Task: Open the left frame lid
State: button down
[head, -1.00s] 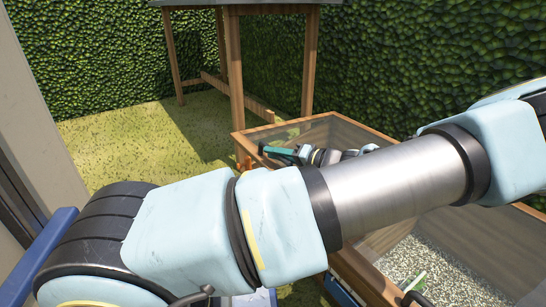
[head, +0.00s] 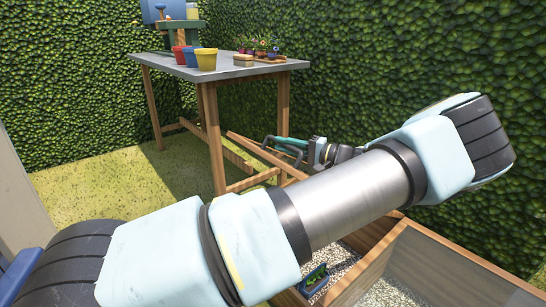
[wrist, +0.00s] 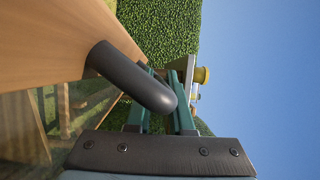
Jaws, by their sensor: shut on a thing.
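The left frame lid shows in the head view as a wooden bar (head: 248,143), raised and tilted behind my arm. In the wrist view its wooden rail (wrist: 45,35) and glass pane (wrist: 65,125) fill the left side. A dark rounded handle (wrist: 135,78) sticks out from the rail. My gripper (head: 280,142) has teal fingers, also in the wrist view (wrist: 163,95), shut on this handle. My arm hides most of the lid in the head view. The left frame's gravel floor (head: 345,256) shows below my arm.
A grey-topped table (head: 190,70) with red, blue and yellow pots (head: 205,60) and small flowers (head: 262,47) stands behind. A blue container with something green (head: 314,281) sits on the gravel. A second wooden frame (head: 400,240) stands at right. Hedges enclose the place.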

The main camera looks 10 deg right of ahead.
jog(key=shift+m, duration=0.5)
jog(key=shift+w+d+r+p, duration=0.3)
jog(key=shift+w+d+r, duration=0.05)
jog(key=shift+d+r, duration=0.45)
jog(key=shift+w+d+r+p, duration=0.25)
jog(key=shift+w+d+r, duration=0.05)
jog(key=shift+d+r, duration=0.4)
jog(key=c, duration=0.8)
grip_release()
jog(key=shift+a, duration=0.1)
jog(key=v, duration=1)
jog(key=shift+s+d+f+p, duration=0.2)
jog(key=shift+s+d+p, duration=0.05)
jog(key=shift+d+p, duration=0.1)
